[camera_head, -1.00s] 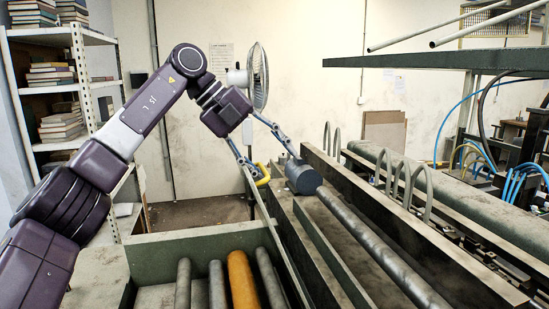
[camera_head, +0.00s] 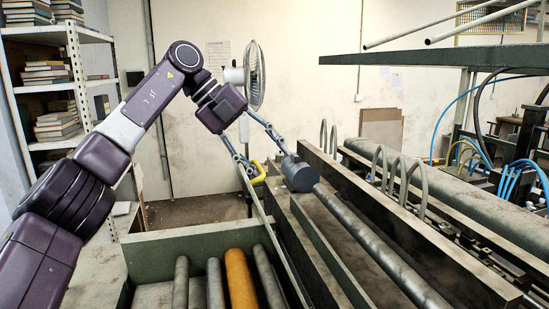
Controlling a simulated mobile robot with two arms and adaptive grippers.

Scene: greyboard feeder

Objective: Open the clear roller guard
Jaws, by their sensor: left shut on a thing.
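My left gripper (camera_head: 267,165) reaches in from the left and points down at the far end of the machine. Its two thin grey fingers stand around a yellow handle (camera_head: 258,172), and it is shut on that handle, though the contact is small and partly hidden. A narrow pale edge (camera_head: 276,232) runs from near the handle down towards me. The clear roller guard's panel cannot be made out. Beside the right finger is the dark round end (camera_head: 299,174) of a long steel roller (camera_head: 372,241). My right gripper is not in view.
A green-walled tray (camera_head: 195,238) at the front holds several grey rollers and an orange roller (camera_head: 240,279). A dark overhead beam (camera_head: 430,59) crosses the upper right. A fan (camera_head: 254,75) and book shelves stand behind.

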